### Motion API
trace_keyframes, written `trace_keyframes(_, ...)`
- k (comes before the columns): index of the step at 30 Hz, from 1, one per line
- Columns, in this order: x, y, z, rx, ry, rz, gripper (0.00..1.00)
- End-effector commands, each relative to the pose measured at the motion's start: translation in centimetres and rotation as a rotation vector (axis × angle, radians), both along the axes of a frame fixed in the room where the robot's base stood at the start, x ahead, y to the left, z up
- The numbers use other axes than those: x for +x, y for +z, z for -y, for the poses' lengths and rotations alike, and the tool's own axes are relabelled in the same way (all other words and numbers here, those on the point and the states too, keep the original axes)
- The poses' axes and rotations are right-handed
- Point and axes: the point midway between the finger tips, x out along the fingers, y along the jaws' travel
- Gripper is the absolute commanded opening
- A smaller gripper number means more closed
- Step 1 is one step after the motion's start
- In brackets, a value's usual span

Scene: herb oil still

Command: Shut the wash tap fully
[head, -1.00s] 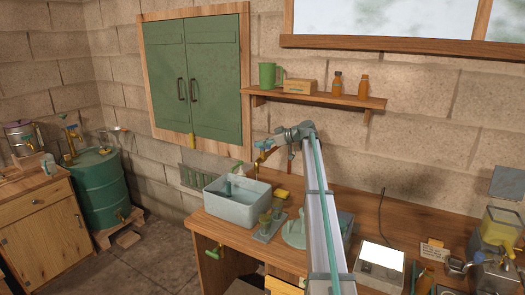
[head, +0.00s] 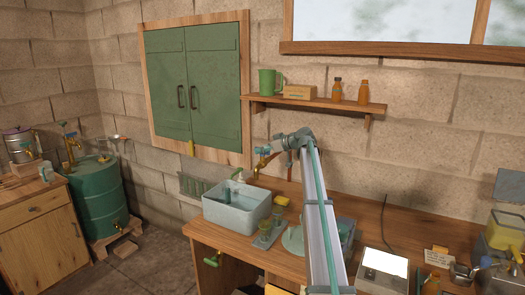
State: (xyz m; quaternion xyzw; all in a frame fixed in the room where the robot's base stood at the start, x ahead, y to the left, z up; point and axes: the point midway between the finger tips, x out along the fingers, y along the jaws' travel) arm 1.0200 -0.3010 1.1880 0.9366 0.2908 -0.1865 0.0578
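The brass wash tap (head: 257,171) is on the wall behind the right rear corner of the grey wash basin (head: 236,218). My gripper (head: 266,152) is at the tap's upper end, at the far end of my outstretched arm. It overlaps the tap's top in the picture, and I cannot tell whether it touches it. The fingers are too small and too much covered by the wrist to show whether they are open or shut. The tap's handle is not clear, and I cannot see whether water runs.
A yellow sponge (head: 282,200) and a tray of small green-topped jars (head: 268,233) stand right of the basin. A wooden shelf (head: 320,103) with a green mug (head: 268,80) and bottles hangs above. A green cabinet (head: 198,85) is on the wall to the left.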

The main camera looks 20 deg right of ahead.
Motion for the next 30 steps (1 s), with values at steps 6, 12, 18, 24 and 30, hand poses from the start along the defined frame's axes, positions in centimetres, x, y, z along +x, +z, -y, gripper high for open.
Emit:
trace_keyframes(6,-0.4,0.2,0.2,0.001,0.000,0.001,0.39)
trace_keyframes(12,-2.3,1.1,1.5,0.000,-0.001,0.001,0.39)
trace_keyframes(18,-5.3,2.6,3.6,0.000,-0.002,0.001,0.39)
trace_keyframes(24,-7.8,3.8,5.3,-0.001,-0.002,0.000,0.39)
trace_keyframes(30,-9.0,4.5,6.1,0.000,0.000,0.000,0.39)
